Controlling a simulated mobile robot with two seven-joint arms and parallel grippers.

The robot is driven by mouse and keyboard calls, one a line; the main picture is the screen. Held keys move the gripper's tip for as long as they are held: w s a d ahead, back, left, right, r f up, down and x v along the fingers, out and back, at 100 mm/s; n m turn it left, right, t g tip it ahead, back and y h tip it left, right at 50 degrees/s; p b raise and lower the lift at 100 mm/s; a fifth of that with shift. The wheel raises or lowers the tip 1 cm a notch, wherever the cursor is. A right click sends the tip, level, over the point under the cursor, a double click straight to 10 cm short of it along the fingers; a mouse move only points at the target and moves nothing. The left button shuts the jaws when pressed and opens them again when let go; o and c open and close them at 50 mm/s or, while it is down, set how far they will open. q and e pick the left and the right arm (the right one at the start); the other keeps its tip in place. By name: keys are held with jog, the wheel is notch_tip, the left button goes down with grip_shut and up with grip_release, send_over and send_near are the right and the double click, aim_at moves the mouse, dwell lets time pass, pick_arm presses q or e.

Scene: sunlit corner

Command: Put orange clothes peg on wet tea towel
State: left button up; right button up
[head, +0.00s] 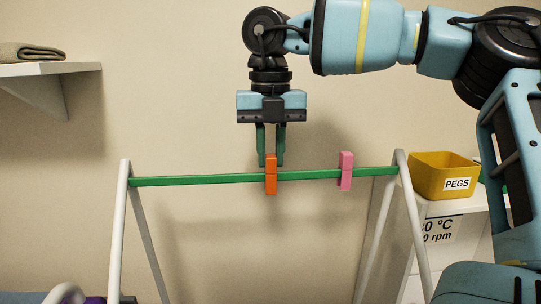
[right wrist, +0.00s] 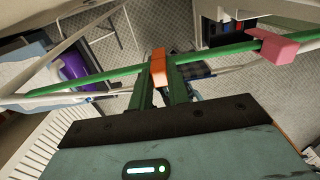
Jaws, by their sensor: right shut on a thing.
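The orange clothes peg (head: 271,175) stands upright at the green rail of the drying rack (head: 210,180), its lower part in front of the rail. My right gripper (head: 270,157) points down from above with its fingers shut on the peg's upper end. In the right wrist view the orange peg (right wrist: 158,67) shows between the green fingertips (right wrist: 160,80), across the rail. I cannot tell whether the peg is clipped onto the rail. No towel hangs on the visible rail. A folded grey-green cloth (head: 28,51) lies on the shelf; I cannot tell whether it is the wet tea towel. My left gripper is out of view.
A pink peg (head: 345,171) sits on the rail to the right. A yellow bin labelled PEGS (head: 443,175) stands on a white surface at the right. The shelf (head: 50,69) is at upper left. White rack legs (head: 118,235) stand at both ends. The rail's left half is clear.

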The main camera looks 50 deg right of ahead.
aim_at(271, 156)
notch_tip(271, 156, up, 7)
jog(key=shift+f+p, duration=0.1)
jog(key=shift+p, duration=1.05)
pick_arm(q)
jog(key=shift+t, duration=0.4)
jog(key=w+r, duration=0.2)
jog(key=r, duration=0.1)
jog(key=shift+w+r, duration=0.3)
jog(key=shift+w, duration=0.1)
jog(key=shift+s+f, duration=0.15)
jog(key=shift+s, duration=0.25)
